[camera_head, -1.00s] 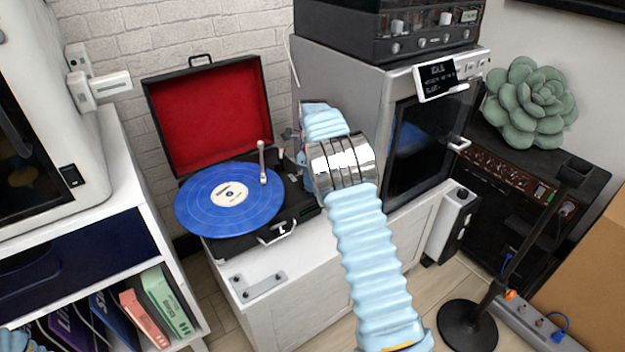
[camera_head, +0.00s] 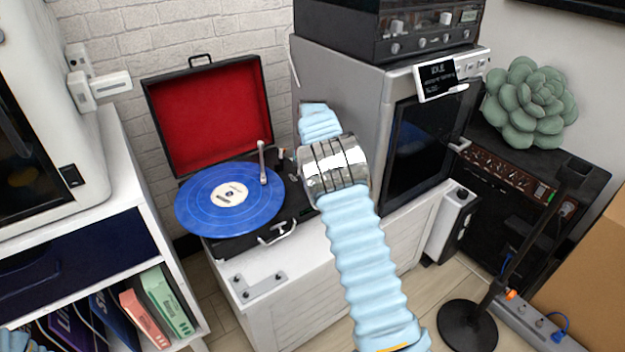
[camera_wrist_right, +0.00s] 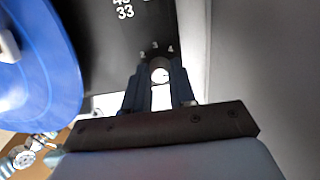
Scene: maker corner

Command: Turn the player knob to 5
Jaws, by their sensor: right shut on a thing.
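The record player (camera_head: 240,243) is a black case with its red-lined lid raised and a blue record (camera_head: 207,212) on it. It stands on the white cabinet. In the right wrist view my right gripper (camera_wrist_right: 160,76) is shut on a small round pale knob (camera_wrist_right: 160,73) on the player's black top. The digits 2, 3 and 4 show in an arc just beyond the knob; other marks around it are hidden by the fingers. In the head view my blue ribbed right arm hides the gripper and the knob. My left gripper is in neither view.
A grey oven-like machine (camera_head: 350,75) with a small display (camera_head: 436,78) stands close to the right of the arm. The tonearm (camera_head: 262,165) rises beside the record. A bracket plate (camera_head: 260,284) lies on the cabinet's front left.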

